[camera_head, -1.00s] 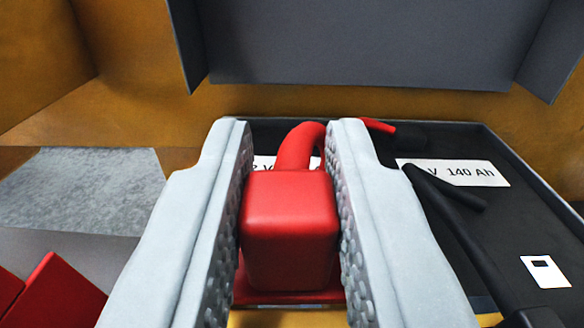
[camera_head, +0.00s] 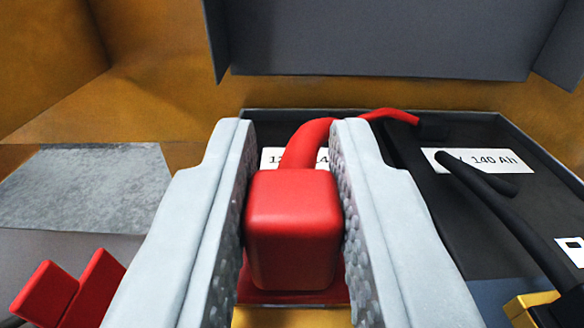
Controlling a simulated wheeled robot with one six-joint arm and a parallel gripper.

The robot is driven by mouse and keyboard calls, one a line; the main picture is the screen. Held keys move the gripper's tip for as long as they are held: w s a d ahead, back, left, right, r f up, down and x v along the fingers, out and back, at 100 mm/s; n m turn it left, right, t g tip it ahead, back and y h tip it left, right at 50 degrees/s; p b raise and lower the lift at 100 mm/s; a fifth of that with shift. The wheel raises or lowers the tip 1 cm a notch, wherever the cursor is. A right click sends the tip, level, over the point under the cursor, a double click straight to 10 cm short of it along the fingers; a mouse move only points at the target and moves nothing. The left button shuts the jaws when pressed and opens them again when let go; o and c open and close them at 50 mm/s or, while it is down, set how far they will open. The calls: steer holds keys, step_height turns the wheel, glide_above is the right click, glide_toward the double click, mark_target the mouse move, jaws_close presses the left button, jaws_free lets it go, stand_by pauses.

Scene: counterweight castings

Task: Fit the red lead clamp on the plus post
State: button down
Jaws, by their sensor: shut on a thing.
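My gripper (camera_head: 292,225) is shut on the red lead clamp (camera_head: 293,228), a rounded red block with a flat red flange under it. The red lead (camera_head: 308,140) bends up behind the clamp, passes behind the right jaw and shows again at the upper right. The dark battery (camera_head: 455,225) lies beyond and to the right, with white labels on its top. I cannot make out the plus post; the clamp and jaws hide much of what is below them.
A black lead (camera_head: 495,203) runs down the right side to a yellow block (camera_head: 528,306). Red angular pieces (camera_head: 75,290) stand at the lower left. A grey plate (camera_head: 85,188) lies at left. A raised grey panel (camera_head: 390,35) stands at the back, before ochre walls.

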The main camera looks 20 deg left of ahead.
mark_target(293, 297)
steer(key=shift+f, duration=2.75)
steer(key=shift+f, duration=1.6)
steer(key=c, duration=1.2)
jaws_free()
steer(key=shift+o, duration=0.2)
steer(key=v, duration=1.7)
steer(key=shift+s, duration=0.25)
steer(key=shift+d+r, duration=0.1)
steer(key=shift+d, duration=0.05)
